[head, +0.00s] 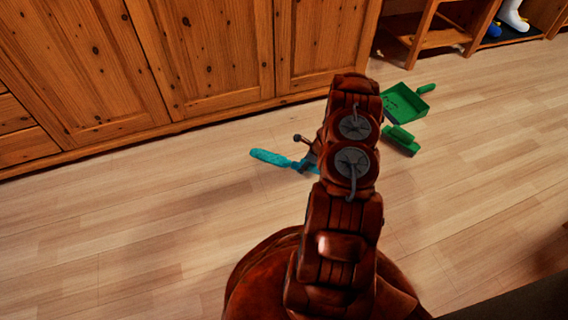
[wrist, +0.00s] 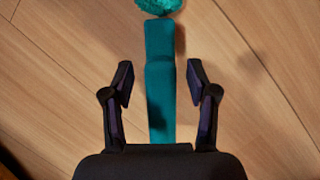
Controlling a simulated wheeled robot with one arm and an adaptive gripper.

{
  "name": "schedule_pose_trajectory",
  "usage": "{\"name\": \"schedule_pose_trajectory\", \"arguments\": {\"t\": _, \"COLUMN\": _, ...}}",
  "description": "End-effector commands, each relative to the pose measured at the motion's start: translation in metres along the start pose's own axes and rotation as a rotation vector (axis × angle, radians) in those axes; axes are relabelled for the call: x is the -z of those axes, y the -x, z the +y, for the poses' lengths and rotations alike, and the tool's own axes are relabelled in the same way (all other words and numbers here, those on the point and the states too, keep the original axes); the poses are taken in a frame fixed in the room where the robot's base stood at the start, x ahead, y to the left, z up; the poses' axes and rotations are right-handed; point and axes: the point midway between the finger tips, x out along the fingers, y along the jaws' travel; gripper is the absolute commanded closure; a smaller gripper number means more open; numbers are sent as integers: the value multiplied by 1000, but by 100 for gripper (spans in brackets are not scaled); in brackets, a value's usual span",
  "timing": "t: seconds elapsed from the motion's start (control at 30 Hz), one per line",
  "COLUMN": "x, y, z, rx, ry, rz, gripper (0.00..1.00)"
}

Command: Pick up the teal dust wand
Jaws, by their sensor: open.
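The teal dust wand (head: 271,157) lies on the wooden floor in front of the cabinet, its fluffy head to the left and its handle partly hidden behind my arm. In the wrist view its flat handle (wrist: 160,85) runs up the middle of the picture, with the fluffy head (wrist: 158,6) cut off at the top edge. My gripper (wrist: 160,80) is open, with one finger on each side of the handle and a gap on both sides. In the head view my gripper (head: 306,158) is mostly hidden by my arm, close to the wand.
A green dustpan (head: 405,102) and a green brush (head: 401,141) lie on the floor to the right of my arm. A wooden cabinet (head: 210,50) stands behind the wand. A shelf (head: 437,38) with boots is at the back right. The floor at left is clear.

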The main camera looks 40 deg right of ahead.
Motion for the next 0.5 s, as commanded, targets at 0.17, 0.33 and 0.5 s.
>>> {"name": "schedule_pose_trajectory", "arguments": {"t": 0.17, "x": -1, "y": 1, "z": -1, "rx": 1, "ry": 0, "rz": 0, "gripper": 42}}
{"name": "schedule_pose_trajectory", "arguments": {"t": 0.33, "x": -1, "y": 1, "z": -1, "rx": 2, "ry": 0, "rz": 0, "gripper": 59}}
{"name": "schedule_pose_trajectory", "arguments": {"t": 0.5, "x": -1, "y": 1, "z": -1, "rx": 2, "ry": 0, "rz": -1, "gripper": 77}}
